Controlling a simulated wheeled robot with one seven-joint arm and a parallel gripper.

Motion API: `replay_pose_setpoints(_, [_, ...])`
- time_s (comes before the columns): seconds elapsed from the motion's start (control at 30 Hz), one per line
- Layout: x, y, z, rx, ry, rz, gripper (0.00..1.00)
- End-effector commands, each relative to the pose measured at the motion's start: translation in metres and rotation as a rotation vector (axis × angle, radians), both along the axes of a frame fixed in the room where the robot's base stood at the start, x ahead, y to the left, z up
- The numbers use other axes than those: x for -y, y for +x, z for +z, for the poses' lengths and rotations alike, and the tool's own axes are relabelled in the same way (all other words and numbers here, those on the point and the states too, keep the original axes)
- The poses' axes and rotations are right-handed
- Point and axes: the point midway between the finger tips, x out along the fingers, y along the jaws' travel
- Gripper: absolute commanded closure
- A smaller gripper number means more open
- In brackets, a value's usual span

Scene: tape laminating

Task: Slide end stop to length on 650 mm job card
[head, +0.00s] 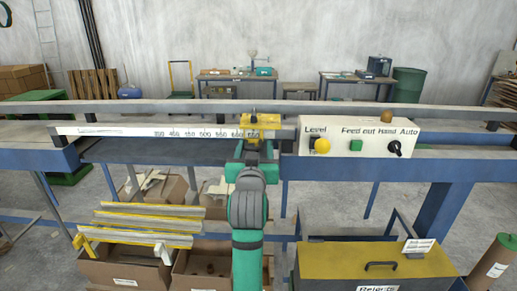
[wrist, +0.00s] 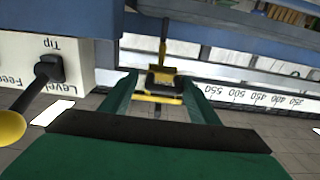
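The yellow end stop (head: 262,121) sits on the white scale rail (head: 110,131), near the right end of its printed numbers, just left of the control box. In the wrist view the end stop (wrist: 163,73) shows a yellow upright lever and a dark block with a yellow bar. My gripper (head: 258,150) is at the front of the stop. The exact reading at the stop is too small to tell. I cannot make out a 650 mm job card.
The control box (head: 345,136) with a yellow knob, a green button and a black switch stands close right of the stop. Below are cartons with yellow-edged strips (head: 150,222) and a yellow-topped rejects box (head: 375,262). The rail left of the stop looks clear.

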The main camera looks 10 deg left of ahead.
Motion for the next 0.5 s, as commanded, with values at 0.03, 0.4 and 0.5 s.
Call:
replay_pose_setpoints(0.03, [0.002, -0.003, 0.0, 0.0, 0.0, -0.003, 0.46])
replay_pose_setpoints(0.4, [-0.002, -0.064, 0.0, 0.002, 0.0, 0.008, 0.46])
replay_pose_setpoints(0.5, [0.0, -0.08, 0.0, 0.001, 0.0, 0.007, 0.46])
